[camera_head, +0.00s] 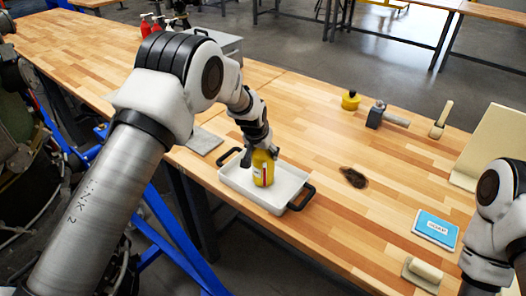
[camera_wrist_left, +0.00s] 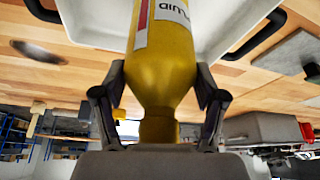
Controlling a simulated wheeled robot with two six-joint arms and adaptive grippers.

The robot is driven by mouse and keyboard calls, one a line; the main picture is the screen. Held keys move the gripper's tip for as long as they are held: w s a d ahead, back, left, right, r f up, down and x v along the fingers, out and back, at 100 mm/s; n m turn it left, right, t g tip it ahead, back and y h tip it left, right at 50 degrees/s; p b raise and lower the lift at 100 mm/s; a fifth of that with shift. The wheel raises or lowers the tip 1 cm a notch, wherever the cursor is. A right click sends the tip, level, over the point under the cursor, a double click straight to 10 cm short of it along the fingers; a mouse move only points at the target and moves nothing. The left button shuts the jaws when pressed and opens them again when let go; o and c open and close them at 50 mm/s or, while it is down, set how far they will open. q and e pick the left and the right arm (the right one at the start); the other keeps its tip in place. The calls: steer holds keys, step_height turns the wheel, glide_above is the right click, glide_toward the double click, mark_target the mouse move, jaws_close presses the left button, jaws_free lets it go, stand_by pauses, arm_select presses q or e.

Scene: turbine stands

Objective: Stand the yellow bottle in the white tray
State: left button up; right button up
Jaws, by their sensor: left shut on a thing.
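The yellow bottle (camera_head: 263,171) has a red and white label and stands roughly upright within the white tray (camera_head: 240,180) in the head view. My left gripper (camera_head: 261,151) is shut on its upper part from above. In the left wrist view, the two fingers of the left gripper (camera_wrist_left: 160,72) press on both sides of the yellow bottle (camera_wrist_left: 165,50) near its shoulder. The white tray (camera_wrist_left: 216,30) shows behind it. The bottle's base is out of that frame, so I cannot tell whether it touches the tray floor. My right arm shows at the right edge, its gripper out of view.
The tray has black handles (camera_head: 301,196). A dark stain or patch (camera_head: 353,177) lies to its right. A grey plate (camera_head: 205,141) lies left; bare wood surrounds the tray.

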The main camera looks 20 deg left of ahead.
arm_select(q)
steer(key=shift+f, duration=0.3)
steer(key=o, duration=1.7)
steer(key=shift+o, duration=0.2)
steer(key=shift+p+v, duration=0.6)
steer(key=shift+v, duration=0.35)
steer(key=shift+p+v, duration=1.4)
steer(key=shift+v, duration=0.95)
steer(key=shift+s+r, duration=0.1)
steer(key=shift+r, duration=0.1)
steer(key=shift+f, duration=0.15)
